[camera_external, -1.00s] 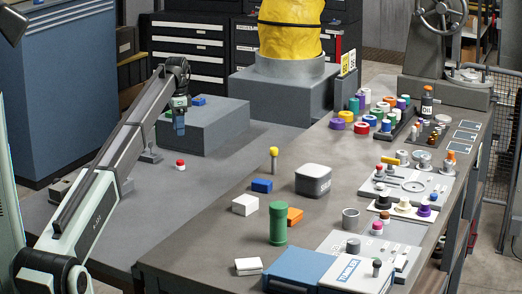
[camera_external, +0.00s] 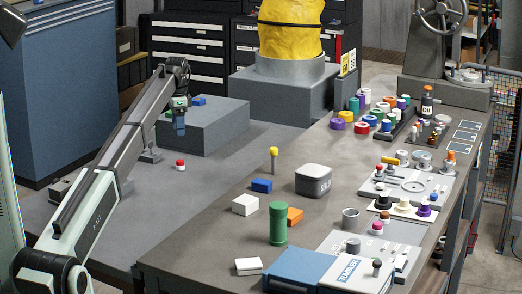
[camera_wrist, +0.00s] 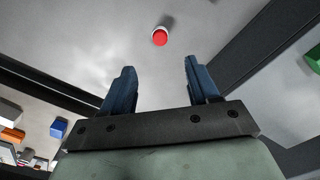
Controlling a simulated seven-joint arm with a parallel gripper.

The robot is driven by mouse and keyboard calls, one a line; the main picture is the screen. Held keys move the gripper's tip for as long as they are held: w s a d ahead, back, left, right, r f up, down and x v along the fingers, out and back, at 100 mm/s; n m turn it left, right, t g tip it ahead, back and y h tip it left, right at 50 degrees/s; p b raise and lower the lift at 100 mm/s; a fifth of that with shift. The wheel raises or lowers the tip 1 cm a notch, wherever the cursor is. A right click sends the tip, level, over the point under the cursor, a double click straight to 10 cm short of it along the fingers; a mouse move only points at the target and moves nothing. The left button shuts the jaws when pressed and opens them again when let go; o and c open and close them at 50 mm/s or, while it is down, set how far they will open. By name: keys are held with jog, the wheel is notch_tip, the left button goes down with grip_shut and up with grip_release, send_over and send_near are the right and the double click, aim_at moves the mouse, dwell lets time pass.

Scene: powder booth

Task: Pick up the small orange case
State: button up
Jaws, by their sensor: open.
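The small orange case (camera_external: 293,216) lies on the workbench, just behind and right of a green cylinder (camera_external: 278,224) that hides part of it. In the wrist view an orange block (camera_wrist: 12,134) at the far left edge looks like the same case. My gripper (camera_external: 179,128) hangs over the lower grey surface at the left, well away from the case. In the wrist view my gripper (camera_wrist: 158,76) has its two blue fingers spread wide, with nothing between them.
A red-capped white piece (camera_external: 180,165) stands below my gripper. Near the case are a blue block (camera_external: 262,186), a white block (camera_external: 245,205), a grey rounded box (camera_external: 313,180), a yellow-topped post (camera_external: 274,158) and a blue-and-white box (camera_external: 297,267). The bench's left stretch is clear.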

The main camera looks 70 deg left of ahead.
jog(key=shift+o, duration=1.4)
jog(key=w+d+r+m, duration=0.1)
jog(key=w+d+m, duration=0.1)
jog(key=w+d, duration=0.75)
jog(key=w+d+r+m, duration=0.2)
jog(key=w+d+r, duration=0.1)
jog(key=w+d, duration=1)
notch_tip(320, 180, up, 3)
jog(key=m+t+y, duration=0.1)
jog(key=t+y, duration=0.1)
send_over(291, 213)
jog(key=d, duration=0.3)
jog(key=s+d+f+n+t, duration=0.1)
jog(key=s+f+n, duration=0.1)
jog(key=s+n, duration=0.3)
jog(key=shift+w+a+f+n+t+y, duration=0.1)
jog(key=shift+w+a+f+n, duration=0.6)
jog(key=shift+f+n, duration=0.95)
jog(key=shift+w+a+f+n+t+y, duration=0.1)
jog(key=shift+w+a+f+n, duration=0.65)
jog(key=shift+f, duration=1.75)
jog(key=shift+w+a+f+n+t+y, duration=0.1)
jog(key=shift+w+a+f+n, duration=0.6)
jog(key=shift+f+n, duration=1.05)
jog(key=shift+w+d+f+m, duration=0.2)
jog(key=shift+f+m, duration=0.1)
jog(key=shift+m, duration=0.15)
